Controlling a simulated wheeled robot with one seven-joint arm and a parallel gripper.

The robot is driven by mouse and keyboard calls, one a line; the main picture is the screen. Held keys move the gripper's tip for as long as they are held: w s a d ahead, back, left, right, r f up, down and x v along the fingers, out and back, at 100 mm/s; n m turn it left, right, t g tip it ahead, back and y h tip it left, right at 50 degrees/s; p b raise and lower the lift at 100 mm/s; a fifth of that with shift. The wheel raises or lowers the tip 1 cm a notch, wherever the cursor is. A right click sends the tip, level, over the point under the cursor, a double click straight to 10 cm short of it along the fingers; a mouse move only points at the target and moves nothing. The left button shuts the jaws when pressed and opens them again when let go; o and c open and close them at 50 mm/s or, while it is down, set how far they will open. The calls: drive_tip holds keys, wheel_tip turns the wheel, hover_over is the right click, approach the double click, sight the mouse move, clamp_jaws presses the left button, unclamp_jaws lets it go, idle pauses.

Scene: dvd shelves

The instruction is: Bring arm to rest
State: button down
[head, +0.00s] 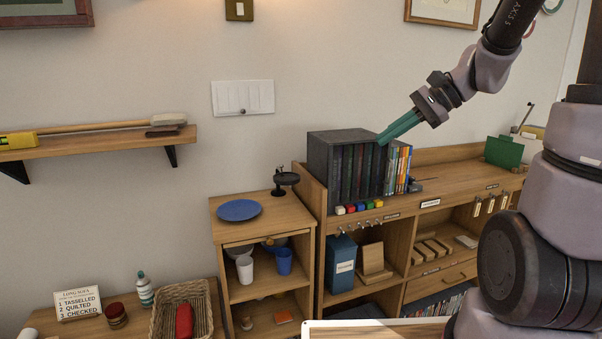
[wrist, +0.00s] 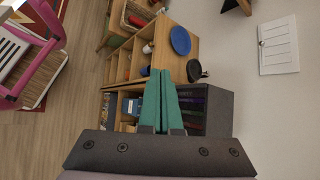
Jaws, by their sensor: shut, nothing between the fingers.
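My gripper (head: 382,141) has long teal fingers and reaches in from the upper right in the head view. In the wrist view my gripper (wrist: 161,72) shows its two fingers together with nothing between them. In the head view the fingertips overlap the top right of a dark grey DVD box (head: 340,137) that holds a row of cases. I cannot tell whether they touch it. The DVD box also shows beside the fingers in the wrist view (wrist: 220,110).
The wooden shelf unit (head: 311,190) stands against the wall. A blue plate (head: 239,210) and a small black stand (head: 285,179) sit on the lower cabinet to its left. A wall shelf (head: 95,145) is at left. Open air lies above the lower cabinet.

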drive_tip(key=s+d+r+n+t+h, duration=0.4)
drive_tip(key=s+d+r+n+h, duration=0.1)
drive_tip(key=s, duration=0.6)
drive_tip(key=r+n+h, duration=0.1)
drive_tip(key=n+h, duration=0.1)
drive_tip(key=shift+s+d+r+t+h, duration=0.2)
drive_tip(key=shift+r+t+h, duration=0.1)
drive_tip(key=shift+r, duration=0.1)
